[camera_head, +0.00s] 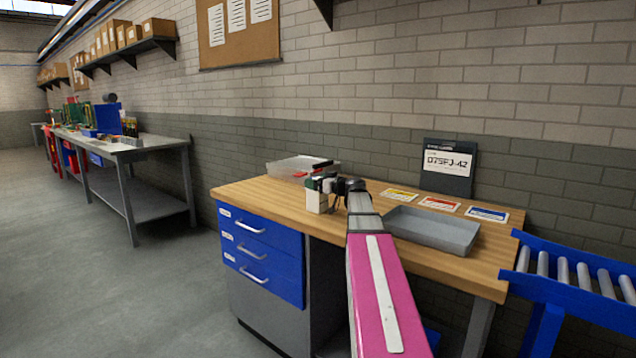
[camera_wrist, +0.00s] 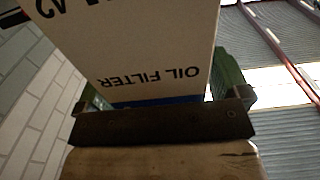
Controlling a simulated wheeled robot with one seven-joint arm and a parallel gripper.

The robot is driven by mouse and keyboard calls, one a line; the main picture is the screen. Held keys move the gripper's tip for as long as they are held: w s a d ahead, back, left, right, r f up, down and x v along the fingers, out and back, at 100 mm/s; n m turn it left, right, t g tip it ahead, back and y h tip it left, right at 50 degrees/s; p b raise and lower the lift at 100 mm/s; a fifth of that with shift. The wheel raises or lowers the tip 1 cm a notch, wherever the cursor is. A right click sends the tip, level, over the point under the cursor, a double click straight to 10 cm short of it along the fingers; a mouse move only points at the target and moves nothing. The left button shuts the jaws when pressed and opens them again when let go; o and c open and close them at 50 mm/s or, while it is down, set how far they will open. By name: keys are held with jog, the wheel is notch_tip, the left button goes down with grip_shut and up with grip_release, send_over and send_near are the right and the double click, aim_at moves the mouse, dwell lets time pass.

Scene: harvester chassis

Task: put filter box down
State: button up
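The filter box (camera_head: 317,202) is a small white carton at the end of my arm, over the left front part of the wooden workbench top (camera_head: 270,197). My gripper (camera_head: 328,184) is at the box's upper part. In the wrist view the box (camera_wrist: 150,50) shows large, with "OIL FILTER" printed upside down and a blue band at its edge. It sits between the two green fingers of my gripper (camera_wrist: 160,95), which are closed around it. I cannot tell whether the box's underside touches the bench; its base is hard to make out.
A clear tray (camera_head: 290,167) lies behind the box, and a grey tray (camera_head: 432,230) to its right. Coloured cards (camera_head: 440,204) and a sign (camera_head: 447,163) are at the back. A blue roller conveyor (camera_head: 575,275) adjoins the right side. Bare wood lies left of the box.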

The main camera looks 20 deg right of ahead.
jog(key=shift+r, duration=0.1)
jog(key=v, duration=1.2)
dwell(0.4)
